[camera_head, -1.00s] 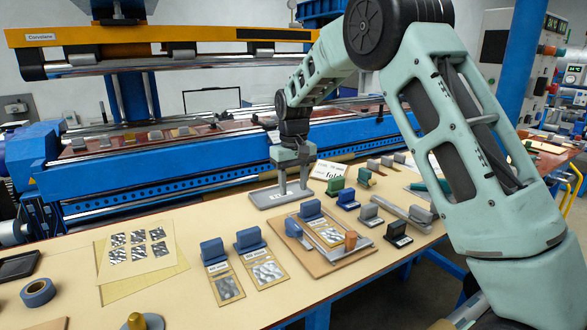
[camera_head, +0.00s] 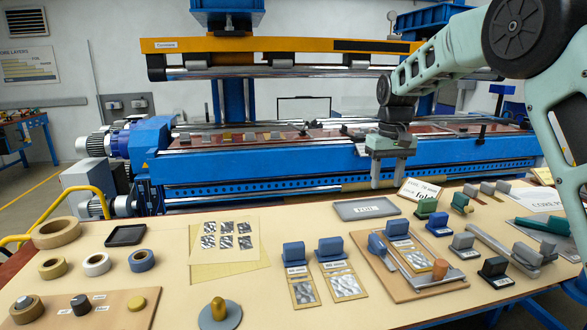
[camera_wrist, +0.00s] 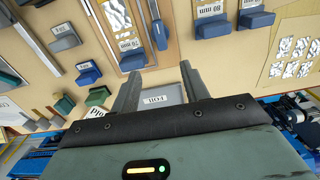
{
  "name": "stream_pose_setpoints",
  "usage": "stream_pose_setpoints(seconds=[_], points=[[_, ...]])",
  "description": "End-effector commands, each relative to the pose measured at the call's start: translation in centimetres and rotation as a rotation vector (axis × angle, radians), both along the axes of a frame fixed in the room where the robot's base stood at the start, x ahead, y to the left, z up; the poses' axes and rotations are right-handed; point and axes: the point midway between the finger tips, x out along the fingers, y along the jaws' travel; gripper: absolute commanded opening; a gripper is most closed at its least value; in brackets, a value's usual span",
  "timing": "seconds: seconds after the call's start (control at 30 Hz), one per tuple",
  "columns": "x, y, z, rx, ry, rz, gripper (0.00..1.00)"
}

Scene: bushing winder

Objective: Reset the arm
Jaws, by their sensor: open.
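My gripper (camera_head: 389,171) is in the head view above the back part of the table, with its two fingers pointing down and apart. Nothing shows between them. A grey tray (camera_head: 366,209) with a label lies on the table in front of and below the gripper. In the wrist view my gripper (camera_wrist: 158,82) shows both fingers apart, and the grey tray (camera_wrist: 172,93) is seen beyond them. My arm comes in from the right of the head view.
A blue winding machine (camera_head: 270,160) stands behind the table. The table (camera_head: 190,290) holds a wooden board (camera_head: 400,288) with blue-handled pieces, sample sheets (camera_head: 228,242), tape rolls (camera_head: 97,265) and several small blocks. A folded card (camera_head: 419,190) stands near the gripper.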

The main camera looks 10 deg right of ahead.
Motion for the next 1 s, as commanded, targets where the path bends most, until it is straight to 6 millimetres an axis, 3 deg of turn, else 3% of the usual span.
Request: stream_pose_setpoints(seconds=[0.13,0.27,0.4,0.53,0.7,0.8,0.9,1.0], points=[[-1.7,3.4,0.0,0.024,-0.002,0.051,0.45],[-6.3,10.0,-0.4,0.065,-0.004,0.158,0.45],[-13.7,17.0,-1.2,0.098,-0.006,0.299,0.45],[-22.0,21.4,-2.5,0.105,-0.006,0.438,0.45],[-32.0,23.1,-4.7,0.084,-0.010,0.592,0.45],[-35.8,22.7,-5.9,0.067,-0.013,0.652,0.45],[-37.8,22.2,-6.6,0.055,-0.015,0.685,0.45],[-38.5,22.0,-6.9,0.051,-0.018,0.696,0.45]])
